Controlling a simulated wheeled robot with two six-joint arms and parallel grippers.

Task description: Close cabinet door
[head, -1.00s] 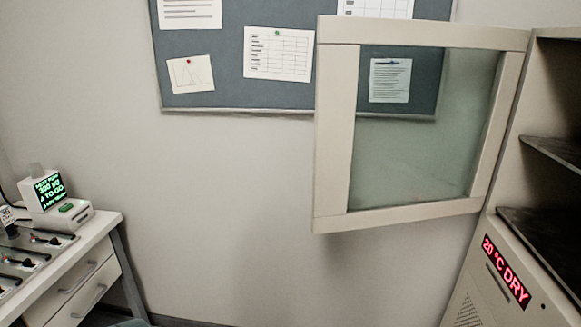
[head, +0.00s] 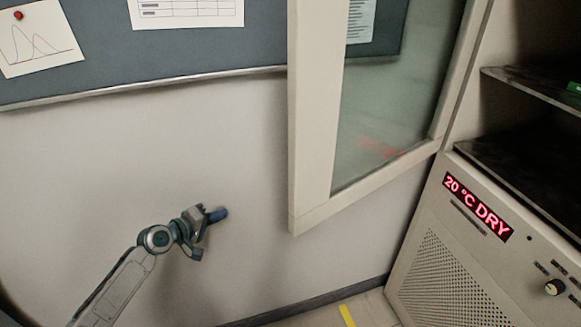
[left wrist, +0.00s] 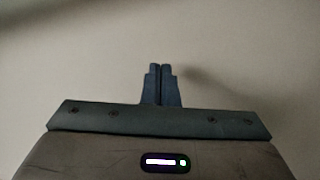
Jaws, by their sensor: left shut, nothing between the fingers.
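The cabinet door (head: 312,120) stands open in the head view, a pale frame around a glass pane (head: 385,110). It is hinged at its right side on the cabinet (head: 452,260) and swung out to the left. My left gripper (head: 217,215) is to the left of the door's lower free corner, apart from it, with the wall behind. Its two fingers are shut together and empty, as the left wrist view (left wrist: 160,85) also shows. The door does not show in the left wrist view. My right gripper is not in view.
The cabinet has dark open shelves (head: 530,85) and a red lit display reading 20 °C DRY (head: 478,207). A notice board (head: 190,55) hangs on the wall behind the door. A yellow strip (head: 347,316) lies on the floor.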

